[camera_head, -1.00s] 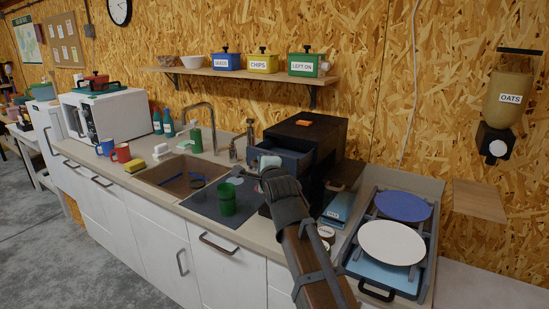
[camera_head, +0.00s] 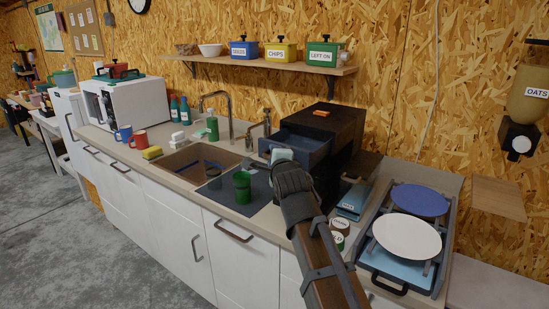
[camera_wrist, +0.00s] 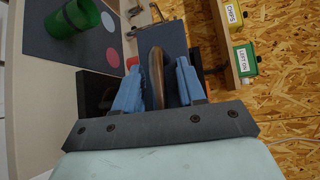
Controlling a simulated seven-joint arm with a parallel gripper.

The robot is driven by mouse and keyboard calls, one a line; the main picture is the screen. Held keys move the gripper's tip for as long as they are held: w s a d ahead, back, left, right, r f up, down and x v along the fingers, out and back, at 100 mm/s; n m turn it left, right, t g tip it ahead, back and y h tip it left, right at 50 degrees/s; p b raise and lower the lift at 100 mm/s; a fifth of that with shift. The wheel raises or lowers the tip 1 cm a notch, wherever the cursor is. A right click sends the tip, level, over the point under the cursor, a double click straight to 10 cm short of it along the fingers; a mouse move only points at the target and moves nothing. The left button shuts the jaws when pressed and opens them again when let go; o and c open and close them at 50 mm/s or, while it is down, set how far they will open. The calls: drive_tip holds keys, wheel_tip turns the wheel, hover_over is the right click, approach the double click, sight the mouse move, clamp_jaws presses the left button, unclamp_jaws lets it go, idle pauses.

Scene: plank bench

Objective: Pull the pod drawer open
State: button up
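The pod drawer (camera_head: 308,147) is a blue-grey drawer near the top of a black cabinet (camera_head: 343,132) on the counter. It stands out from the cabinet, with part of its inside showing from above. My gripper (camera_wrist: 158,75) is at the drawer's front. In the wrist view, its two blue fingers stand on either side of a brown bar handle (camera_wrist: 156,78), with a narrow gap showing on each side. The dark drawer panel (camera_wrist: 168,36) lies behind the handle. In the head view, my pale hand (camera_head: 281,155) and dark wrist hide the handle and fingertips.
A green cup (camera_head: 242,187) stands on the dark mat (camera_head: 222,198) left of my arm. A sink (camera_head: 197,163) lies beyond it. Right of my arm are jars (camera_head: 339,229), a blue box (camera_head: 352,203) and a rack with plates (camera_head: 406,237). A shelf hangs above.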

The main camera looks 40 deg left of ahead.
drive_tip(key=v, duration=1.4)
drive_tip(key=shift+w, duration=0.15)
